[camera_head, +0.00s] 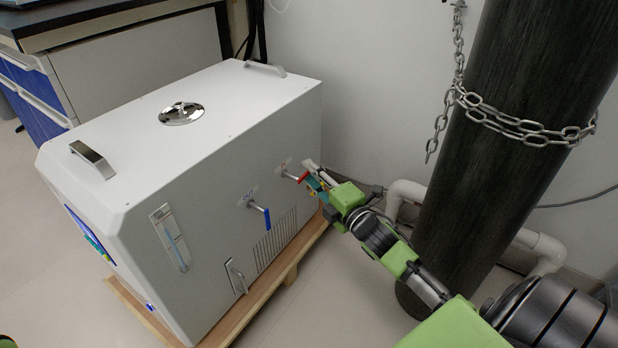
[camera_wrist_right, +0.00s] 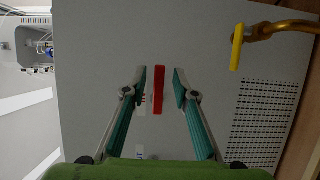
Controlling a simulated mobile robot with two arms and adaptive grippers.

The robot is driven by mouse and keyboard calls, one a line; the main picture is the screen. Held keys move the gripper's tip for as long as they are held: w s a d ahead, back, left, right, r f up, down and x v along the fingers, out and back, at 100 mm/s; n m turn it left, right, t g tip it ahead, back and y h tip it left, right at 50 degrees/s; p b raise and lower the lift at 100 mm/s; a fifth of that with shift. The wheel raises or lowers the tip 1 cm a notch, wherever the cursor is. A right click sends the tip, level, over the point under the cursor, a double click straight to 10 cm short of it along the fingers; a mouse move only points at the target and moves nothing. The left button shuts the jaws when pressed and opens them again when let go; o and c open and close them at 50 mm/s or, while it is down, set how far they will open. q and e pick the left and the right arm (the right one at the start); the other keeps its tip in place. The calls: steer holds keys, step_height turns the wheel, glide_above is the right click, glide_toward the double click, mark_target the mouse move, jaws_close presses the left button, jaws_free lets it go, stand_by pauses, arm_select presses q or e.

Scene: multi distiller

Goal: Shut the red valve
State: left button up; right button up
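The red valve (camera_head: 302,177) has a red lever handle on the side panel of the white distiller (camera_head: 215,165), near its far right corner. My right gripper (camera_head: 313,175) is at that handle, reaching in from the right. In the right wrist view the red handle stands upright between the two teal fingers of the gripper (camera_wrist_right: 159,82), with a gap on each side. The gripper is open. Whether the handle lies at the depth of the fingertips is hard to tell. My left gripper is not in view.
A blue-handled valve (camera_head: 266,216) sits left of the red one. A yellow handle (camera_wrist_right: 237,47) on a brass pipe shows in the right wrist view. The distiller stands on a wooden pallet (camera_head: 262,300). A dark chained cylinder (camera_head: 490,150) and white pipe (camera_head: 405,192) stand close by my right arm.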

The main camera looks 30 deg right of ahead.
steer(key=shift+w, duration=0.75)
steer(key=shift+c, duration=0.2)
jaws_close()
steer(key=shift+r, duration=0.1)
